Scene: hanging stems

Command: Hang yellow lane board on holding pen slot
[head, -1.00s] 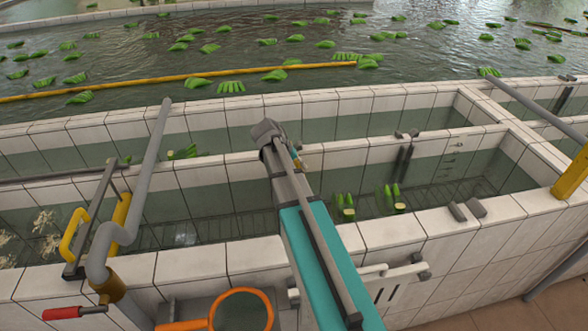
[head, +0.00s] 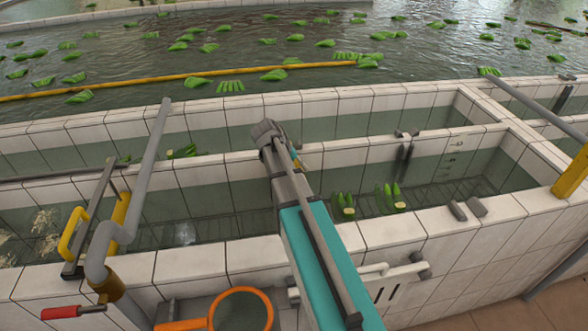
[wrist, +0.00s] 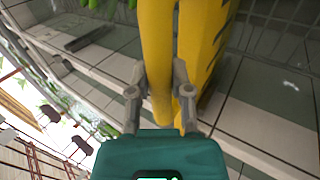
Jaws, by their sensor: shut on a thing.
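My gripper (wrist: 158,88) is shut on the yellow bar-like handle (wrist: 157,45) of the lane board. The wider yellow board (wrist: 201,45), with dark marks, shows beside the bar in the wrist view. Paired grey brackets, which look like slot guides, sit on the middle wall (head: 406,133) and on the front wall (head: 466,209), right of my arm. I cannot tell for sure which is the holding pen slot. The board is not seen touching either pair.
White tiled walls enclose water channels; the front wall top (head: 390,232) is bare beside my arm. Green banana bunches (head: 388,197) float in the near channel. A grey pipe (head: 145,180) and a yellow handle (head: 74,234) stand at left, a yellow post (head: 572,175) at right.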

